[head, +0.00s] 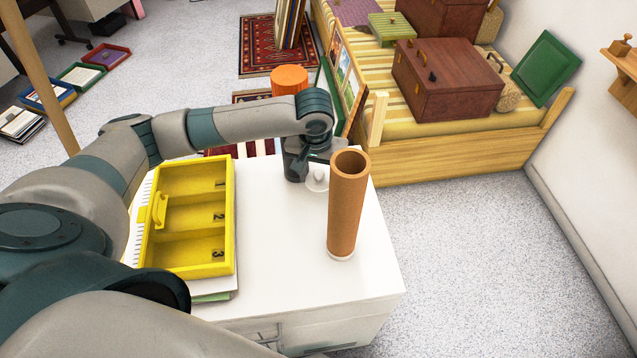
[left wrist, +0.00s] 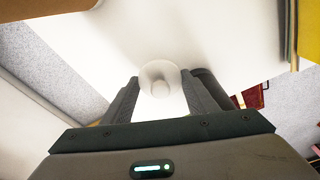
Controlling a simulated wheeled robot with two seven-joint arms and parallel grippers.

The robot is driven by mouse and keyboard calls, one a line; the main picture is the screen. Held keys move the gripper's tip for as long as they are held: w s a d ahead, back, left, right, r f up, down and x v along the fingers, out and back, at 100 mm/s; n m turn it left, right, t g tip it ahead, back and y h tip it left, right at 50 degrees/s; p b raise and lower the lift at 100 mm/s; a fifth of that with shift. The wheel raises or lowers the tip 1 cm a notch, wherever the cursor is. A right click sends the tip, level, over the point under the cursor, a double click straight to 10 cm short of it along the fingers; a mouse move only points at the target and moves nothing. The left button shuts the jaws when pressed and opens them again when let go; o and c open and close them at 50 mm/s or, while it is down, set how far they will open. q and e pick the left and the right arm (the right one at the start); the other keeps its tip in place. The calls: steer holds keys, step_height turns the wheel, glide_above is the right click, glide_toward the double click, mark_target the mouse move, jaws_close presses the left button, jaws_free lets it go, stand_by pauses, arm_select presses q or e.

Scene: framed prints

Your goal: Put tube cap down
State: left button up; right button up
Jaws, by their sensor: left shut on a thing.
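The white tube cap (head: 317,182) is a small round disc with a knob, over the far part of the white cabinet top (head: 275,262). My left gripper (head: 318,160) is shut on its knob, partly hidden by the wrist. In the left wrist view the cap (left wrist: 160,72) sits between the two fingertips (left wrist: 160,92). I cannot tell whether the cap touches the cabinet top. The brown cardboard tube (head: 346,205) stands upright just right of the gripper, its top end open and a white rim at its base. My right gripper is not in view.
A dark cylinder (head: 294,163) stands just left of the gripper. A yellow three-compartment tray (head: 229,215) lies on papers at the left of the cabinet top. The middle of the top is clear. A wooden bed (head: 470,150) with cases is behind.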

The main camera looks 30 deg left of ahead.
mark_target(318, 181)
arm_select(q)
steer(key=shift+f, duration=1.8)
steer(key=o, duration=1)
steer(key=shift+f, duration=0.1)
steer(key=r, duration=0.4)
steer(key=s+r, duration=0.1)
steer(key=r, duration=0.7)
steer(key=shift+s+d, duration=0.2)
steer(key=shift+s, duration=0.15)
